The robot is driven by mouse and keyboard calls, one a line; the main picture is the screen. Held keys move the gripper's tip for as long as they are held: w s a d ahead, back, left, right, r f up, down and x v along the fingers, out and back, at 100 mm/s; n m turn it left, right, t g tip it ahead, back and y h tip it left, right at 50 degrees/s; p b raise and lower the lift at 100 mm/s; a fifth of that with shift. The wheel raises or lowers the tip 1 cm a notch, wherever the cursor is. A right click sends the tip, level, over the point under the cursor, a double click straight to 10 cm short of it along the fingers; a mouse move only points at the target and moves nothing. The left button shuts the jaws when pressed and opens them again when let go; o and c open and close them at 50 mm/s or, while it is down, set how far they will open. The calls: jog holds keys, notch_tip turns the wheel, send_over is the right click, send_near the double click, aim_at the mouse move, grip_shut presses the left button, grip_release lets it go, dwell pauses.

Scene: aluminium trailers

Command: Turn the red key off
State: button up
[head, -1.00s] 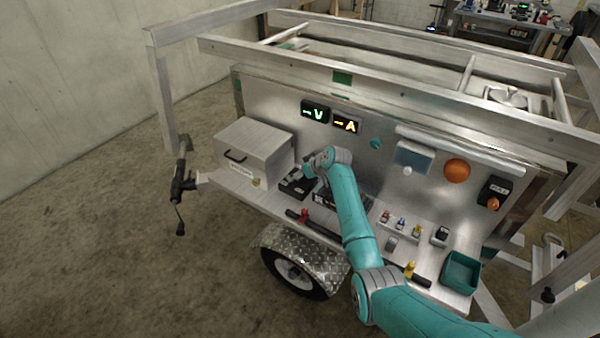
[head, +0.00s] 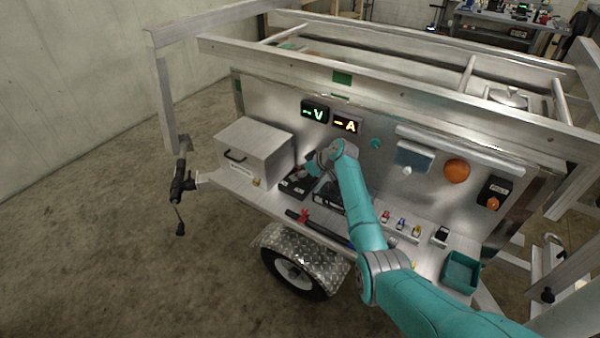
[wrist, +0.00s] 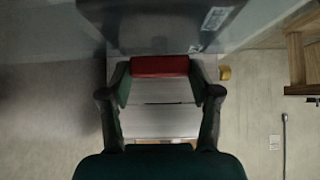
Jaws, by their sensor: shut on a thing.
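A red bar-shaped part, which I take to be the red key (wrist: 160,66), lies between my fingertips at the top middle of the wrist view. My gripper (wrist: 160,80) is shut on it, with one finger at each end. In the head view my gripper (head: 311,169) is at the trailer panel, above a black unit (head: 294,186) on the ledge. The red key cannot be made out there; my wrist and gripper cover that spot.
A metal box (head: 254,150) stands left of my gripper. Green V (head: 314,111) and orange A (head: 345,124) displays are above it. An orange knob (head: 457,171), small coloured parts and a teal bin (head: 461,271) are to the right. A red item (head: 303,215) sits at the ledge's front.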

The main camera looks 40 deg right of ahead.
jog(key=shift+n+g+y, duration=0.3)
jog(key=shift+n+y, duration=0.4)
jog(key=shift+n, duration=0.2)
jog(key=o, duration=1.1)
jog(key=shift+d, duration=0.1)
jog(key=shift+o, duration=0.2)
jog(key=v, duration=1.2)
